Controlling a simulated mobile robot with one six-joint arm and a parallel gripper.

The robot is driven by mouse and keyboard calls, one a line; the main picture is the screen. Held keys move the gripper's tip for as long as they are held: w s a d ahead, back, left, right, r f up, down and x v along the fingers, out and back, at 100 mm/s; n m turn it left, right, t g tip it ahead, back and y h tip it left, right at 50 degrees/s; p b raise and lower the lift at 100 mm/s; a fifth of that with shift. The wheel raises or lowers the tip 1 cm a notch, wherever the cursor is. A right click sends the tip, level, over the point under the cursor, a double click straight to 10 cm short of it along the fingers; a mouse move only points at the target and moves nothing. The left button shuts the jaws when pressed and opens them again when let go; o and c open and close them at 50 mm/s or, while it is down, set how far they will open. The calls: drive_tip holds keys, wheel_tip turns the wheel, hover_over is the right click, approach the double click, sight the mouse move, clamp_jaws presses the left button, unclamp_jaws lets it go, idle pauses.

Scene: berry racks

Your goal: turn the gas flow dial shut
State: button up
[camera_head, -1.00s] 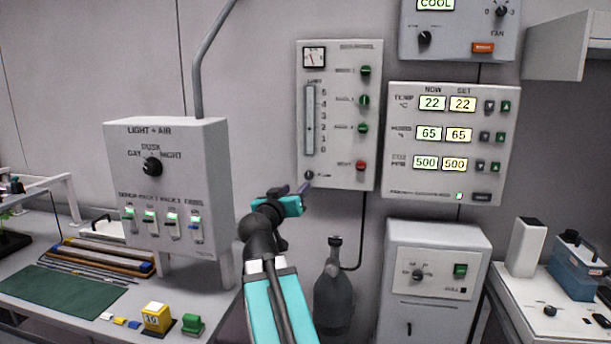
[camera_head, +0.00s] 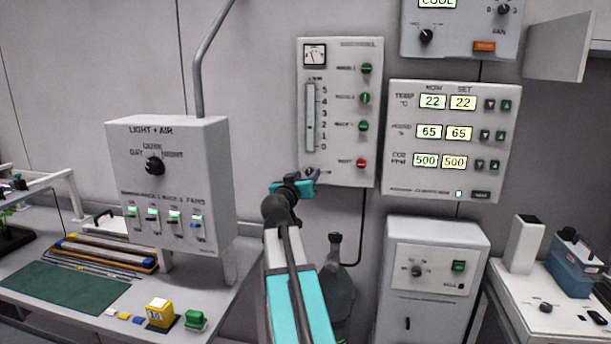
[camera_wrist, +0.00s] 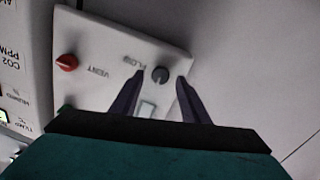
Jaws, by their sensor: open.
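The flow dial is a small dark round knob (camera_wrist: 160,74) at the corner of the white gas panel (camera_head: 340,165), beside the printed word FLOW. In the head view it is largely hidden by my fingers at the panel's lower left. My gripper (camera_head: 308,180) is open and faces the panel. In the wrist view my gripper's two dark fingertips (camera_wrist: 160,79) stand on either side of the dial, with gaps on both sides. I cannot tell whether they reach the panel's depth.
A red vent knob (camera_head: 361,163) sits on the same panel, right of the dial. A column of green valve knobs (camera_head: 364,98) is above it. A light and air box (camera_head: 170,190) juts out at left, and a climate panel (camera_head: 450,185) is at right.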

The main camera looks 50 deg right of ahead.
drive_tip(key=shift+w+d, duration=0.25)
drive_tip(key=shift+d, duration=0.35)
